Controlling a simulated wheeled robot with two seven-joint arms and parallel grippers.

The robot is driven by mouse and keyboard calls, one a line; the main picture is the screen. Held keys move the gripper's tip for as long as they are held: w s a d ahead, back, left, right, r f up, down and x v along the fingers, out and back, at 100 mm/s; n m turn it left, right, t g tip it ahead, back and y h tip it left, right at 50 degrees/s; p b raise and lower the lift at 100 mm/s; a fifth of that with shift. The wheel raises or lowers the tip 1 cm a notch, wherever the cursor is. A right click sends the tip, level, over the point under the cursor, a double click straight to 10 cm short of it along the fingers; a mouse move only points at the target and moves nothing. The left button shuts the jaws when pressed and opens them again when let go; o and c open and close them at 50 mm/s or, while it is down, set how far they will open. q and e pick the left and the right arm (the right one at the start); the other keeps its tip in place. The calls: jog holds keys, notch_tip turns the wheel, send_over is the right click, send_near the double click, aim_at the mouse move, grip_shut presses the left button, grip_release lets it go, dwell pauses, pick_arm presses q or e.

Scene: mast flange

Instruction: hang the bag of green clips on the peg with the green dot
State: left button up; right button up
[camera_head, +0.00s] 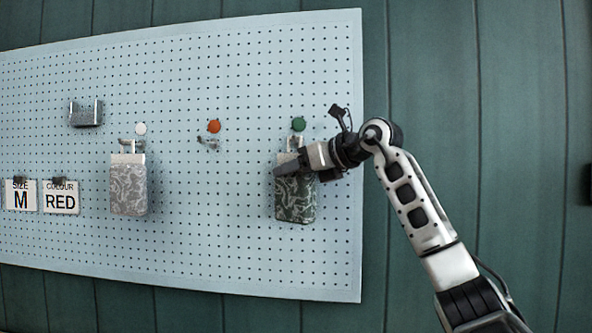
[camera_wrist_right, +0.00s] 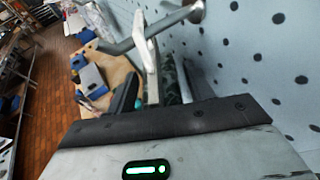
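The bag of green clips (camera_head: 296,200), a grey-green patterned pouch with a pale header, is upright against the pegboard just below the green dot (camera_head: 298,124). My right gripper (camera_head: 288,169) is in front of its upper part and hides some of it. In the right wrist view, a metal peg (camera_wrist_right: 150,28) passes at the pale header (camera_wrist_right: 147,55), seemingly through it. The header stands between the gripper's fingers (camera_wrist_right: 154,92), with gaps beside it, so the gripper looks open around it. My left gripper is not in view.
A similar patterned bag (camera_head: 128,188) hangs under the white dot (camera_head: 140,129). The peg (camera_head: 208,144) under the orange dot (camera_head: 214,126) is bare. A metal holder (camera_head: 86,113) and signs reading M (camera_head: 20,196) and RED (camera_head: 60,198) are on the left of the pegboard (camera_head: 230,250).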

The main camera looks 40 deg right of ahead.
jog(key=shift+o, duration=0.4)
jog(key=shift+s+d+r, duration=0.15)
jog(key=shift+s, duration=0.4)
jog(key=b+v, duration=0.1)
jog(key=v, duration=1.4)
jog(key=shift+b, duration=0.4)
